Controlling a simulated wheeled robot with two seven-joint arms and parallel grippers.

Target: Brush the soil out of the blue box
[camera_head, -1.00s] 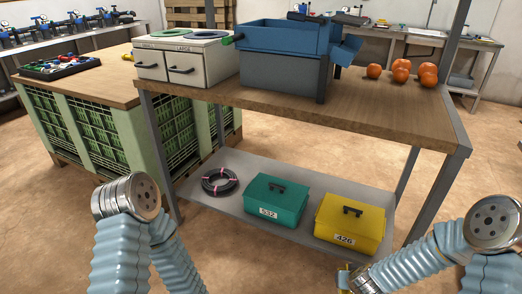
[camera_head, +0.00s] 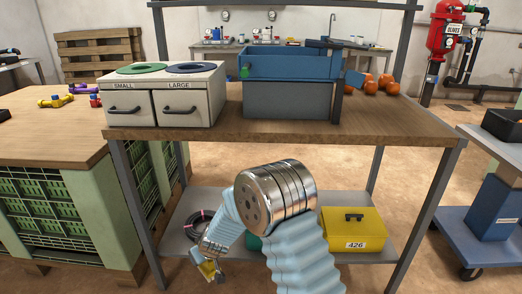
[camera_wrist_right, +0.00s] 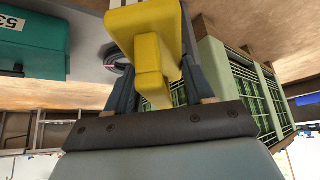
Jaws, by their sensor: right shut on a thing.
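The blue box (camera_head: 290,66) stands on the wooden worktop, above a grey-blue lower part (camera_head: 287,101). Its inside is mostly hidden, and I see no soil from here. A small green piece (camera_head: 245,72) sits at its left front, and a dark piece lies across its right end. My right gripper (camera_head: 210,268) is low in front of the worktop, left of my bent arm and well below the box. It is shut on a yellow block-like thing (camera_wrist_right: 152,45), seen close in the right wrist view; I cannot tell whether it is a brush. My left gripper is out of view.
A white two-door unit (camera_head: 165,97) marked SMALL and LARGE stands left of the box. Several orange fruits (camera_head: 372,86) lie to its right. The lower shelf holds a hose coil, a teal toolbox (camera_wrist_right: 35,42) and a yellow toolbox (camera_head: 352,230). The worktop's front strip is clear.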

